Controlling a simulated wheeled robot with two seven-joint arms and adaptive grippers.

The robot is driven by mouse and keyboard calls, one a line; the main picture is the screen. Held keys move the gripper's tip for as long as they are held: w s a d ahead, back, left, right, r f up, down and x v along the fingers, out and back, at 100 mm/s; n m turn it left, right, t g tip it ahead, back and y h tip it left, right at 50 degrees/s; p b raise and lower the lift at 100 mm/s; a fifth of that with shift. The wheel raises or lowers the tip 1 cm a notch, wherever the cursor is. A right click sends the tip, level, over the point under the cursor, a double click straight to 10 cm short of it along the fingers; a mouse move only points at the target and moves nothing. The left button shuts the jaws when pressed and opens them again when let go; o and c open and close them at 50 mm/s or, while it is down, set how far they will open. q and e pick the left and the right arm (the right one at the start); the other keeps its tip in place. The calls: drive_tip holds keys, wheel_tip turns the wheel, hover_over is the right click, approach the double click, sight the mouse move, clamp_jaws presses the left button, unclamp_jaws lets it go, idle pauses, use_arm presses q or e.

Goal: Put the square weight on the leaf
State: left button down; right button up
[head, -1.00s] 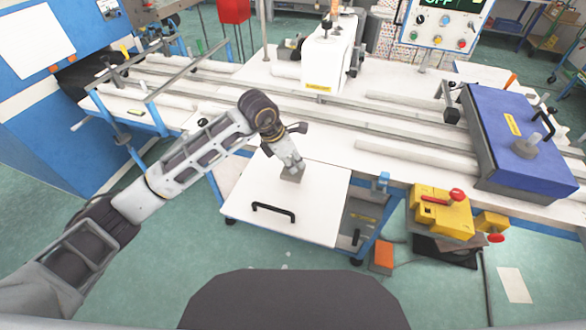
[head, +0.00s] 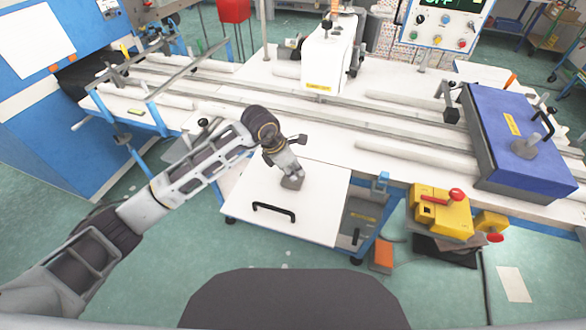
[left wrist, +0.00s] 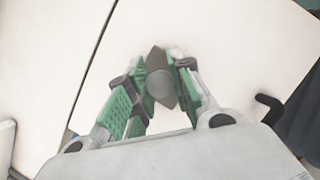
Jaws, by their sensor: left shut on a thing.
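The leaf (head: 322,205) is a white flat panel with a black handle, at the near side of the white table in the head view. It also fills much of the left wrist view (left wrist: 230,55). My left gripper (head: 290,174) is over the leaf's far half, pointing down. It is shut on the square weight (head: 292,183), a small grey block. In the left wrist view the weight (left wrist: 158,62) has a round knob between the green-padded fingers (left wrist: 158,88). I cannot tell whether the weight touches the leaf or hangs just above it. My right gripper is not in view.
The black handle (head: 273,212) stands up near the leaf's front edge. A blue block with a grey knob (head: 520,145) stands on the table at right. A yellow device with a red knob (head: 440,212) is right of the leaf. Most of the leaf is bare.

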use_arm(q)
drive_tip(key=c, duration=1.5)
unclamp_jaws()
drive_tip(key=shift+o, duration=1.2)
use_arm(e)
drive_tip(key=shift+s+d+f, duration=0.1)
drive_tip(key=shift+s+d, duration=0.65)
